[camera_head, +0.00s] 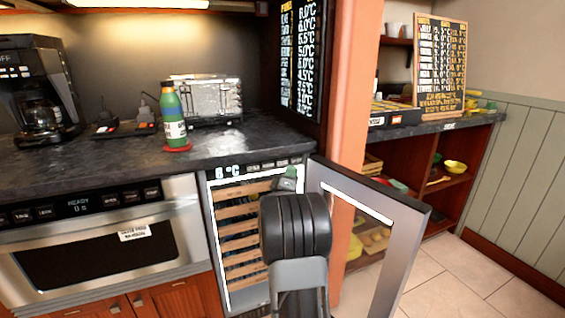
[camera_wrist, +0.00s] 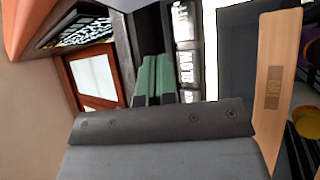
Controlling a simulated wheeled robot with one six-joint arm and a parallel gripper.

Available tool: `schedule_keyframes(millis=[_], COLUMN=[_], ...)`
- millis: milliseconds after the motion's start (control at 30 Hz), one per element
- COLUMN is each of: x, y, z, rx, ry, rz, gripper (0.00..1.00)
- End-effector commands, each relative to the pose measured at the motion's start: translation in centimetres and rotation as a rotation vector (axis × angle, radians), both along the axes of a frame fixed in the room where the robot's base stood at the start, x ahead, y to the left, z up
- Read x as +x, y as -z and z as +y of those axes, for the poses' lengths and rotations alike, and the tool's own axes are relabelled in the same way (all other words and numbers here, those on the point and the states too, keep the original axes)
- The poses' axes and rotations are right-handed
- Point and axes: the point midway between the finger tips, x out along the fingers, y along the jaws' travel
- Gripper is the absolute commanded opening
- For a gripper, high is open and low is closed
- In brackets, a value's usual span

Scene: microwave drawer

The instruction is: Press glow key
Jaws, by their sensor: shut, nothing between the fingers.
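An open-door cooler has a control strip (camera_head: 273,166) along its top edge, with a "6 °C" readout at its left and a row of small keys to the right. In the wrist view a key lettered like "GLOW" (camera_wrist: 185,65) sits in that strip, with other keys above and below it. My gripper (camera_head: 289,178) is in front of the right part of the strip. Its green fingers (camera_wrist: 155,62) are shut together and empty, just left of the lettered key in the wrist view. I cannot tell whether they touch the strip. My arm hides part of the cooler.
The cooler door (camera_head: 372,240) stands open to the right of my arm. Wooden racks (camera_head: 240,225) fill the cooler. A dark counter (camera_head: 100,160) above holds a green bottle (camera_head: 172,115), a toaster (camera_head: 205,100) and a coffee maker (camera_head: 40,90). A microwave drawer (camera_head: 95,245) is at left.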

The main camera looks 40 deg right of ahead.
Motion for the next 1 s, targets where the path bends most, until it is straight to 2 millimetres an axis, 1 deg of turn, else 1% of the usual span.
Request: schedule_keyframes(millis=[100,333,1000], x=[1.1,2.1,2.3], y=[0.0,0.0,0.0], z=[-0.4,-0.9,-1.0], rx=[-0.001,0.0,-0.001], ry=[0.0,0.001,0.001], rz=[-0.002,-0.001,-0.001], gripper=[0.0,0.0,0.0])
